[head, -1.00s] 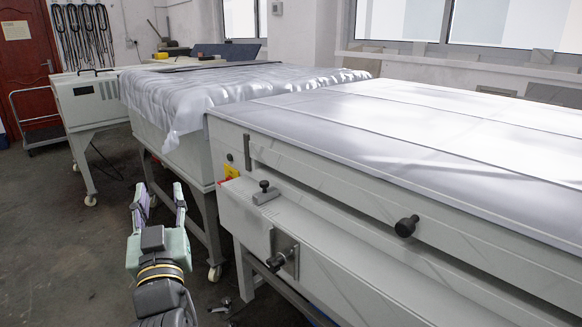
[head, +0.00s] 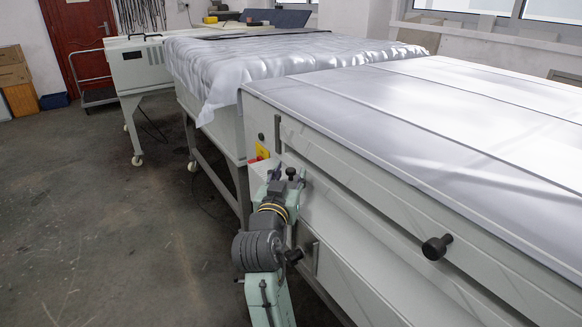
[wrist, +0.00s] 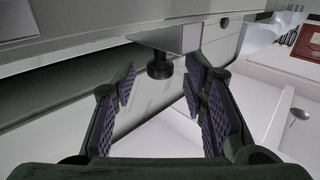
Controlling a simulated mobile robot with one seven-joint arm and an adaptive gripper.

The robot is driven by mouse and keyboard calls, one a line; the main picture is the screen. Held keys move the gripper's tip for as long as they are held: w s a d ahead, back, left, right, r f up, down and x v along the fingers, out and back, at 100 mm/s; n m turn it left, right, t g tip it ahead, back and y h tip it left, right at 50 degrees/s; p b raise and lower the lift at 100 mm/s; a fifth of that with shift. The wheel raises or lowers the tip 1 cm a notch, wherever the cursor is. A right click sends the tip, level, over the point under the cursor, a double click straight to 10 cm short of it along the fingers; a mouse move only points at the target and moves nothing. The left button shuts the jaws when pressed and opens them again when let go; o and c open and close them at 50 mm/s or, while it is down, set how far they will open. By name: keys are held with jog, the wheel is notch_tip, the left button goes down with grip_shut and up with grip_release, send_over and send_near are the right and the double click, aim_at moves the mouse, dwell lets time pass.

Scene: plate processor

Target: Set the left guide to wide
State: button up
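The left guide shows as a small grey metal plate (wrist: 170,38) with a black knob (wrist: 159,68) in the wrist view. In the head view its black knob (head: 290,172) stands over the ledge at the machine's near left corner, and my gripper hides most of its plate. My gripper (head: 286,180) is at this knob in the head view. In the wrist view my gripper (wrist: 161,86) is open, with purple-padded fingers to both sides of the knob. The knob lies between and slightly beyond the fingertips, with gaps on both sides and no visible contact.
Another black knob (head: 436,248) sits on the machine's front, farther right. A lower black knob (head: 294,255) is close to my arm.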

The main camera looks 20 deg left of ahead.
jog(key=shift+w+a, duration=0.15)
jog(key=shift+w, duration=1)
jog(key=shift+c, duration=0.6)
grip_shut()
